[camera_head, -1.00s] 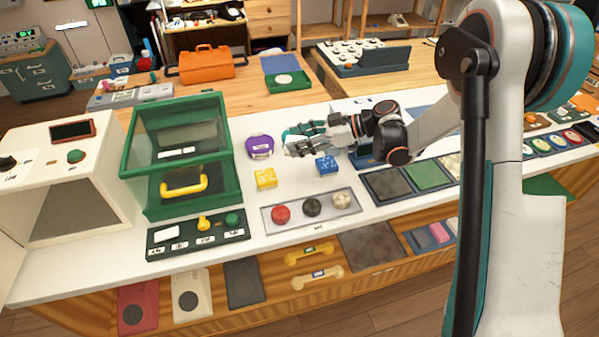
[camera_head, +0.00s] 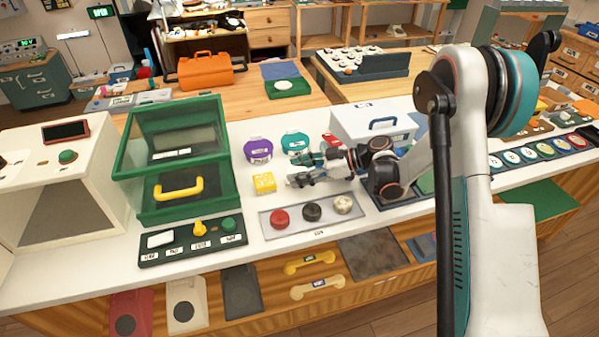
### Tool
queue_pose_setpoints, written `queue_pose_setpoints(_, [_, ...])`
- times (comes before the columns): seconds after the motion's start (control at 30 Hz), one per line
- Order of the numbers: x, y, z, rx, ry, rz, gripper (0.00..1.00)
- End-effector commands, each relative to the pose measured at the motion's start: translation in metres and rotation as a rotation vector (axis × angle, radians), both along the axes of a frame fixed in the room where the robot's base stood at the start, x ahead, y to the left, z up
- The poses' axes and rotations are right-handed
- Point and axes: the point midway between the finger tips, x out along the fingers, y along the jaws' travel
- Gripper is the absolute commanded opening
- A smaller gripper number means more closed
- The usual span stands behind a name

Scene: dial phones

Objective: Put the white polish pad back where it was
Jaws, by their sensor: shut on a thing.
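The tray bears a red round piece (camera_head: 280,218), a black one (camera_head: 312,211) and a cream-white one (camera_head: 344,204). I cannot tell whether the white polish pad is that cream-white piece or the thing in my fingers.
Purple (camera_head: 258,150) and teal (camera_head: 295,143) containers stand behind my gripper. A green glass-sided case (camera_head: 172,160) stands at the left, with a dark control panel (camera_head: 192,242) before it. A white box (camera_head: 372,122) stands behind my arm.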

Motion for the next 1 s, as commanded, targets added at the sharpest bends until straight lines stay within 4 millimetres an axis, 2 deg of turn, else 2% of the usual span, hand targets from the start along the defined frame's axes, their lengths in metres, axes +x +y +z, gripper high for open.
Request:
queue_pose_setpoints(0.13, [0.000, 0.000, -0.003, 0.000, 0.000, 0.000, 0.23])
queue_pose_setpoints(0.17, [0.000, 0.000, -0.003, 0.000, 0.000, 0.000, 0.53])
queue_pose_setpoints(0.2, [0.000, 0.000, -0.002, 0.000, 0.000, 0.000, 0.59])
queue_pose_setpoints(0.63, [0.000, -0.001, 0.002, 0.000, 0.000, -0.001, 0.59])
queue_pose_setpoints(0.77, [-0.001, -0.019, 0.010, 0.000, -0.001, -0.004, 0.59])
queue_pose_setpoints(1.0, [-0.006, -0.065, 0.029, 0.000, -0.001, -0.004, 0.59])
